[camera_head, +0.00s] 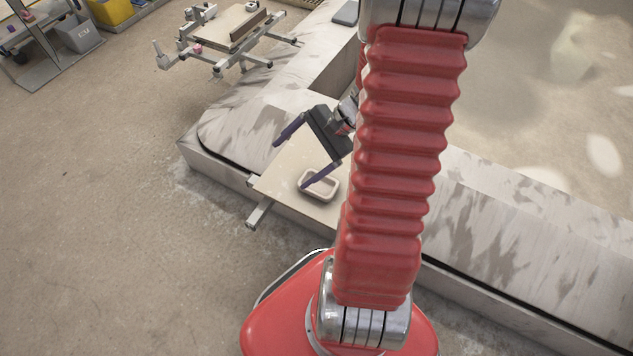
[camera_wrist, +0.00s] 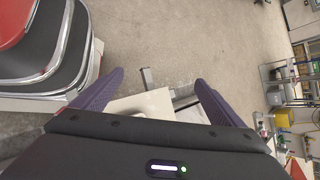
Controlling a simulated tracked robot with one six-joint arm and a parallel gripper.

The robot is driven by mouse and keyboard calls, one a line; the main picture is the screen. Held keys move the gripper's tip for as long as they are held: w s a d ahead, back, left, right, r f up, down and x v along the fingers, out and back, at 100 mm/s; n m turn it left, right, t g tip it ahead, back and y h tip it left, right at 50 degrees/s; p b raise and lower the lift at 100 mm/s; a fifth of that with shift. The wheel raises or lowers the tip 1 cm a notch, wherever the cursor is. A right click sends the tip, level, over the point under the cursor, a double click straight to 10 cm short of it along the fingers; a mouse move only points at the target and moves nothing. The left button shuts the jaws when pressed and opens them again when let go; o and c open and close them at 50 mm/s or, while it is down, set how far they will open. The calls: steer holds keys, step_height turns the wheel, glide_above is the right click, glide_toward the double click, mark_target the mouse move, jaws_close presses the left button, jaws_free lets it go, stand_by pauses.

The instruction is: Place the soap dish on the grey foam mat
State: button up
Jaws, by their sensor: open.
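The soap dish (camera_head: 330,194) is a small, pale, rounded rectangular tray with a hollow centre. It sits upright on a beige board (camera_head: 283,178) at the carousel. My gripper (camera_head: 290,165) is open, with its two purple fingers spread wide. One finger overlaps the dish in the head view; I cannot tell whether it touches. In the wrist view my gripper (camera_wrist: 159,80) has nothing between its fingertips, and the dish is not visible. A flat grey pad (camera_head: 345,13) lies on the carousel at the top; I cannot tell whether it is the foam mat.
The carousel belt (camera_head: 245,128) curves around behind the board. A metal-framed stand (camera_head: 230,30) is at the upper left, with a grey bin (camera_head: 80,35) and a yellow bin (camera_head: 110,10) farther off. My red arm hides part of the belt. The floor at left is clear.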

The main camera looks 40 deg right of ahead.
steer(key=s+d+f+m+t, duration=0.35)
steer(key=d+f+m, duration=0.35)
steer(key=d+f, duration=0.25)
steer(key=m+t+h, duration=0.3)
steer(key=m, duration=0.5)
glide_toward(318, 186)
steer(key=v, duration=0.4)
steer(key=shift+s+r, duration=0.15)
steer(key=shift+r, duration=0.2)
steer(key=shift+t, duration=0.25)
steer(key=shift+a, duration=0.15)
steer(key=shift+x, duration=4.3)
steer(key=shift+x, duration=2.6)
steer(key=shift+r, duration=0.1)
steer(key=shift+c, duration=0.2)
